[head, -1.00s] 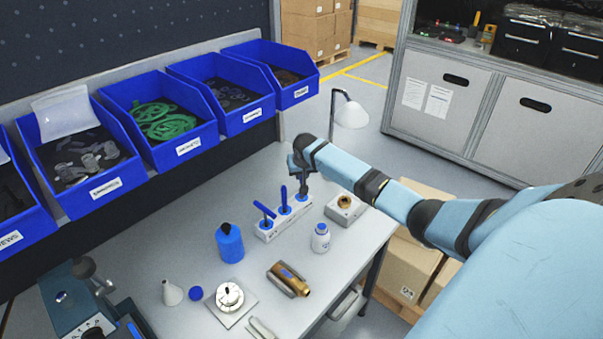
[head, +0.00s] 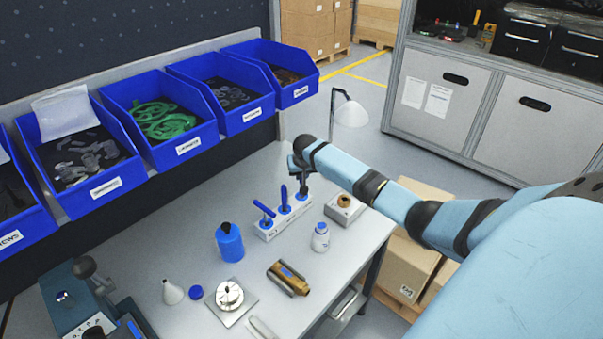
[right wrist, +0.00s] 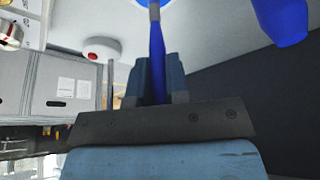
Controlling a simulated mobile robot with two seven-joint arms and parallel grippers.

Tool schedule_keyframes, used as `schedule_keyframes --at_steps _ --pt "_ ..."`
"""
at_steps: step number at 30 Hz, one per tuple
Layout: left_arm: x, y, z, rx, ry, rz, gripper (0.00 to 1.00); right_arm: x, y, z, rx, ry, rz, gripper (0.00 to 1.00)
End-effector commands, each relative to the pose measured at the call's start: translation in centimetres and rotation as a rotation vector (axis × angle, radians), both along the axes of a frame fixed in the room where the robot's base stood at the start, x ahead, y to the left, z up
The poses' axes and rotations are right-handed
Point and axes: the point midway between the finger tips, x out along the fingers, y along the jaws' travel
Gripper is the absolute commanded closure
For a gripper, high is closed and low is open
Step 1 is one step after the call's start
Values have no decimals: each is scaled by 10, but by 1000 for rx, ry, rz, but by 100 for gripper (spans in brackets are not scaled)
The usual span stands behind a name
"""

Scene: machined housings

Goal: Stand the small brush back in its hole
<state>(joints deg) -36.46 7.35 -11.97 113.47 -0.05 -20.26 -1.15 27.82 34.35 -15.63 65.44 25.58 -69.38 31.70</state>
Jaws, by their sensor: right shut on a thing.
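A white block (head: 266,234) with a row of blue-rimmed holes stands on the bench. A blue-handled tool (head: 263,209) leans in its left hole, and another (head: 284,197) stands in the middle one. My right gripper (head: 303,183) is over the right end of the block. In the right wrist view it is shut on the blue handle of the small brush (right wrist: 157,62). The brush's metal neck points to a blue ring (right wrist: 139,2) at the picture's top edge. I cannot tell how deep its tip sits. My left gripper is not in view.
A white bottle (head: 320,237) and a grey block with a brass ring (head: 345,208) stand close right of the holder. A blue bottle (head: 230,243) is to its left, and a brass-coloured part (head: 288,279) lies in front. Blue bins (head: 178,118) line the back.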

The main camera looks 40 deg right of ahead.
Motion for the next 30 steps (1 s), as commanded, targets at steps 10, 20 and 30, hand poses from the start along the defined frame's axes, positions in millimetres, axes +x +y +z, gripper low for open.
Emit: schedule_keyframes --at_steps 10,20,30 --pt "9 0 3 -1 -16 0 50 0 0 -6 1 1 0 100" --pt "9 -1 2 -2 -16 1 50 0 0 -11 1 0 0 100" --pt "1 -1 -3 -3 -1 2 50 0 0 -16 1 0 0 100"
